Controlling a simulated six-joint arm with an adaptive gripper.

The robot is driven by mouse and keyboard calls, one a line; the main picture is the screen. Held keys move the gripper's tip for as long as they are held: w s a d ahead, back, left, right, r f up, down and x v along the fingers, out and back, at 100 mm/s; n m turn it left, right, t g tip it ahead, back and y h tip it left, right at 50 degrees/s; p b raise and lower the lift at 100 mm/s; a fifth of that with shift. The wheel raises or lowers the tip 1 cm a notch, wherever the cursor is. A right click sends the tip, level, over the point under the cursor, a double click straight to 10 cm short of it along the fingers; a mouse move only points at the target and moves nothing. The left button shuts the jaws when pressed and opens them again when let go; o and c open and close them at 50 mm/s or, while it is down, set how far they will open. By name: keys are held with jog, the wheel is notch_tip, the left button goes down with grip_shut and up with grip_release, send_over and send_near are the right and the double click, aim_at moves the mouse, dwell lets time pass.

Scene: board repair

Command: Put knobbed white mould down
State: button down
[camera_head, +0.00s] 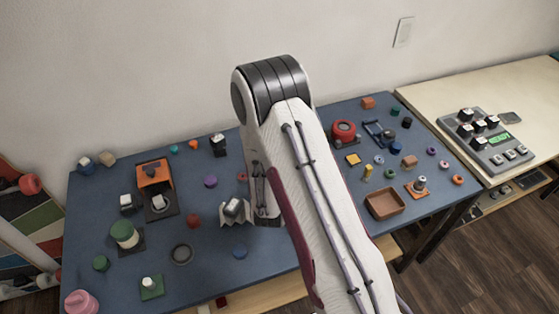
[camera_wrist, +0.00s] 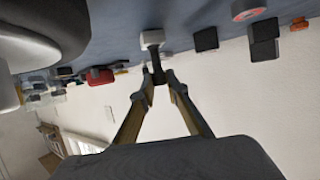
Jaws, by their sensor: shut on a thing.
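The knobbed white mould (camera_wrist: 152,37) shows in the wrist view as a small pale block just beyond my fingertips. My gripper (camera_wrist: 157,76) is shut, its two fingers meeting at a dark narrow part, likely the knob, below the pale block. The blue table surface lies close behind the mould; I cannot tell whether they touch. In the head view my gripper (camera_head: 262,205) is low over the blue table, left of my forearm and partly hidden by it. The mould is not clearly made out there.
A crumpled white piece with a grey block (camera_head: 233,208) stands just left of my gripper on the blue table (camera_head: 215,265). A brown tray (camera_head: 384,204) lies right of my arm.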

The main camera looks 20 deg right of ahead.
jog(key=shift+f, duration=0.1)
jog(key=c, duration=2)
grip_release()
jog(key=shift+s+a+r, duration=0.25)
jog(key=shift+s+r, duration=0.1)
jog(key=shift+v, duration=3.25)
jog(key=shift+r, duration=0.1)
